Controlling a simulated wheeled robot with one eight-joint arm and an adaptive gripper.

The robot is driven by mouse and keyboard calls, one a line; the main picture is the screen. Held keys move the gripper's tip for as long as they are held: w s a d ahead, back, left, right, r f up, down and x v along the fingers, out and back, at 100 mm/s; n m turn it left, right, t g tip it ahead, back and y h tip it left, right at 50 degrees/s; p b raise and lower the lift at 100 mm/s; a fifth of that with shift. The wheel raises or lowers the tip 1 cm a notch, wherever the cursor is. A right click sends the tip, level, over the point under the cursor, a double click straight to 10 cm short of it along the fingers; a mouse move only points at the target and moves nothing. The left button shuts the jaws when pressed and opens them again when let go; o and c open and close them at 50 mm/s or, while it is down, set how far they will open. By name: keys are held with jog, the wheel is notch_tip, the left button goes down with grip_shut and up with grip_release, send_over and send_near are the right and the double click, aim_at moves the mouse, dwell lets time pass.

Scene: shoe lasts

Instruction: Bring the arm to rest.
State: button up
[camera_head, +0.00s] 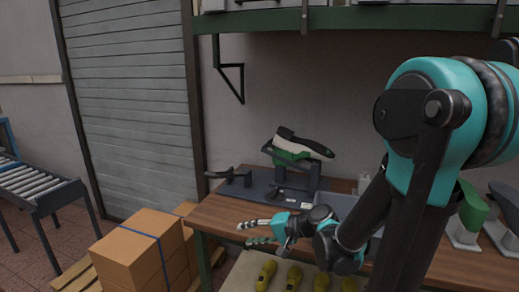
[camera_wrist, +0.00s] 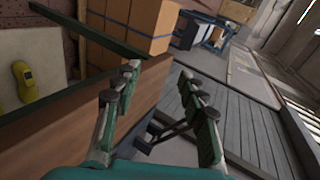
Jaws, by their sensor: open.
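My gripper (camera_head: 246,233) is held over the left part of the wooden workbench (camera_head: 215,216), fingers pointing left in the head view. Its two fingers are apart, and nothing shows between them. In the wrist view the open fingers (camera_wrist: 159,72) show with the bench edge and floor beyond them. My arm is bent, with its large teal joint at the right of the head view. Behind the gripper, a dark stand (camera_head: 258,190) on the bench carries a black, white and green shoe-like piece (camera_head: 300,146), apart from the fingers.
Cardboard boxes (camera_head: 130,258) stand left of the bench, and a roller conveyor (camera_head: 30,182) is at far left. Yellow lasts (camera_head: 265,275) lie on a lower surface. A green last (camera_head: 472,207) stands at right, partly behind my arm. A green shelf (camera_head: 350,19) hangs above.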

jog(key=s+d+f+n+h, duration=0.1)
jog(key=s+d+f+h, duration=0.1)
jog(key=d, duration=0.5)
jog(key=s+d+f+n+h, duration=0.1)
jog(key=s+d+f+h, duration=0.2)
jog(key=d, duration=0.4)
jog(key=s+d+f+n+g+h, duration=0.1)
jog(key=s+d+f+h, duration=0.1)
jog(key=d+f+h, duration=0.2)
jog(key=d+h, duration=0.2)
jog(key=d, duration=0.2)
jog(key=shift+s+f+n+h, duration=0.25)
jog(key=shift+s+n+h, duration=0.05)
jog(key=shift+s, duration=0.05)
